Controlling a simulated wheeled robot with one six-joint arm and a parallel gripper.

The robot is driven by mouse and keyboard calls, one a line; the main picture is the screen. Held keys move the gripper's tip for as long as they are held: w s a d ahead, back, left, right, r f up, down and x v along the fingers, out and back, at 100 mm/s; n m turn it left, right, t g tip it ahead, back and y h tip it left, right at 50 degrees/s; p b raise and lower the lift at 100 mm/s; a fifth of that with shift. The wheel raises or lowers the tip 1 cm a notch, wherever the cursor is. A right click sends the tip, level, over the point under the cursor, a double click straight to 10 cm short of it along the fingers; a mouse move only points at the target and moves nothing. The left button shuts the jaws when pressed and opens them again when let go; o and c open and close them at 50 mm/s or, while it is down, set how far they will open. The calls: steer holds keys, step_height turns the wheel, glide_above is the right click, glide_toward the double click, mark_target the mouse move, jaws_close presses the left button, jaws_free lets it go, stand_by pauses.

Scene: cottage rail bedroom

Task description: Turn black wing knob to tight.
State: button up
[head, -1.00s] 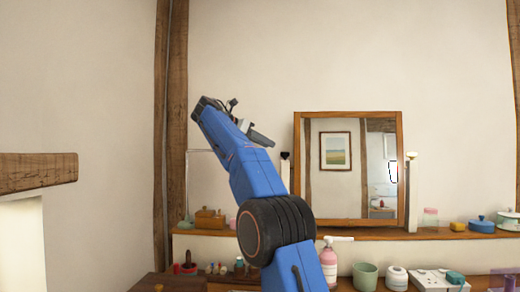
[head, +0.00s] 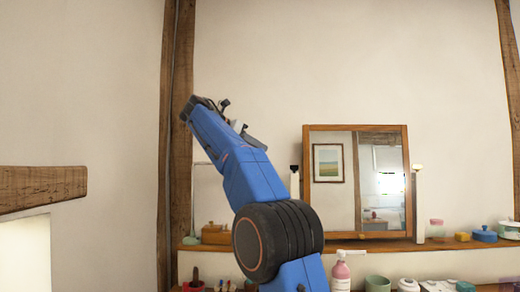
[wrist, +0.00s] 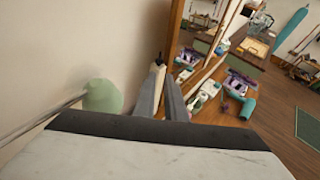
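The small black wing knob (head: 295,167) sits on top of the pale left post (head: 295,184), beside the wood-framed mirror (head: 306,190). My gripper (head: 256,140) is up and left of the knob in the head view, partly hidden by my arm. In the wrist view the two grey fingers of my gripper (wrist: 161,76) point forward with a narrow gap between them. A pale post with a small dark top (wrist: 158,63) shows just beyond the fingertips, apart from them as far as I can tell. The knob's turn angle is too small to read.
A shelf (head: 390,245) carries the mirror, a wooden box (head: 215,234) and several jars. A pale-topped post (head: 419,200) stands right of the mirror. In the wrist view a green rounded thing (wrist: 103,96) is left of the fingers, near the wall.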

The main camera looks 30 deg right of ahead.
steer(key=s+d+f+m+y, duration=0.1)
steer(key=d+f+m, duration=0.1)
steer(key=d, duration=0.1)
steer(key=s+d+f+m+y, duration=0.1)
steer(key=d+f+m+y, duration=0.1)
steer(key=d+f+m, duration=0.1)
steer(key=s+d+f+m+y, duration=0.1)
steer(key=d+f+m, duration=0.1)
steer(key=d+m, duration=0.1)
steer(key=shift+s+d+f+t+y, duration=0.1)
steer(key=shift+d+f+t+y, duration=0.2)
steer(key=shift+d+t+y, duration=0.1)
jaws_close()
steer(key=m+t+y, duration=0.9)
steer(key=m+t, duration=0.1)
steer(key=m, duration=1.8)
glide_toward(292, 168)
steer(key=shift+x, duration=3)
steer(key=shift+d, duration=0.1)
steer(key=shift+w+a+m+h, duration=0.2)
steer(key=shift+w+m+h, duration=0.05)
steer(key=shift+m+h, duration=0.6)
steer(key=shift+w+a+m+h, duration=0.2)
steer(key=shift+w+m+h, duration=0.05)
steer(key=shift+m+h, duration=0.55)
steer(key=shift+w+a+m+h, duration=0.2)
steer(key=shift+w+m+h, duration=0.05)
steer(key=shift+m+h, duration=0.55)
